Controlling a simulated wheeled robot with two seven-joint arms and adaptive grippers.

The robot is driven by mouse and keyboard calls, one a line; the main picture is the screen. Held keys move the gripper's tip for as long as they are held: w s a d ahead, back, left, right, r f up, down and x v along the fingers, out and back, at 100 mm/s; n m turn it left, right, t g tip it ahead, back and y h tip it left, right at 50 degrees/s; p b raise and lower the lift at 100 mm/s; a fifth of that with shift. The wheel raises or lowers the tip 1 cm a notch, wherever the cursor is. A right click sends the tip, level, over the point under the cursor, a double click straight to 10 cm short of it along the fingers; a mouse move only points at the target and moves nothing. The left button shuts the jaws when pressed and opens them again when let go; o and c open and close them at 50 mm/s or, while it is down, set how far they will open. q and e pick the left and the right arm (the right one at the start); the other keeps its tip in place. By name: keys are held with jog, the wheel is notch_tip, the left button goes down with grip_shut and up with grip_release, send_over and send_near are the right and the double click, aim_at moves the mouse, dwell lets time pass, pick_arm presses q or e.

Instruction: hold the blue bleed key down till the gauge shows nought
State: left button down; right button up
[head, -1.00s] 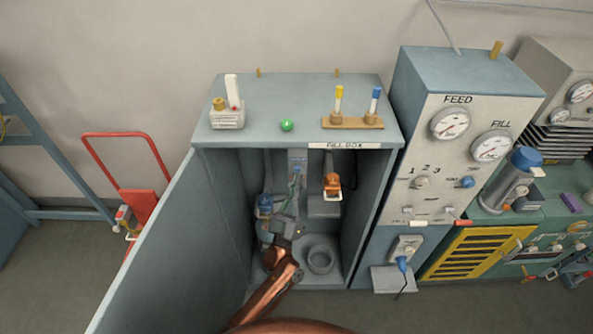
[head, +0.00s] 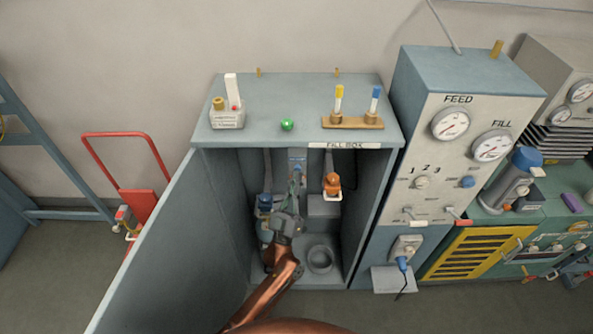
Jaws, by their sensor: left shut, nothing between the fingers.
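My left gripper (head: 295,187) reaches into the open fill box (head: 298,108) and is shut and empty. Its fingers point up at a narrow grey panel (head: 297,157) on the back wall and hide its lower part; contact cannot be told. A blue-topped fitting (head: 264,203) is left of the gripper and an orange fitting (head: 332,184) is to its right. A blue knob (head: 467,182) is on the gauge cabinet's front. I cannot tell for sure which blue part is the bleed key. The FILL gauge (head: 492,147) and FEED gauge (head: 451,124) are too small to read. My right gripper is not in view.
The box's door (head: 150,255) stands open on the left. A grey ring (head: 320,259) sits on the box floor. A green ball (head: 287,125) and a wooden rack (head: 352,122) are on top. A red trolley (head: 140,200) stands further left.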

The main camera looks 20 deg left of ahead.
pick_arm(q)
jog(key=shift+w, duration=0.25)
dwell(0.6)
jog(key=shift+w+a, duration=0.15)
jog(key=shift+w, duration=0.15)
dwell(0.8)
dwell(1.1)
dwell(1.2)
dwell(1.2)
jog(key=shift+s, duration=0.15)
dwell(0.8)
jog(key=shift+s+d, duration=0.25)
jog(key=shift+s, duration=0.55)
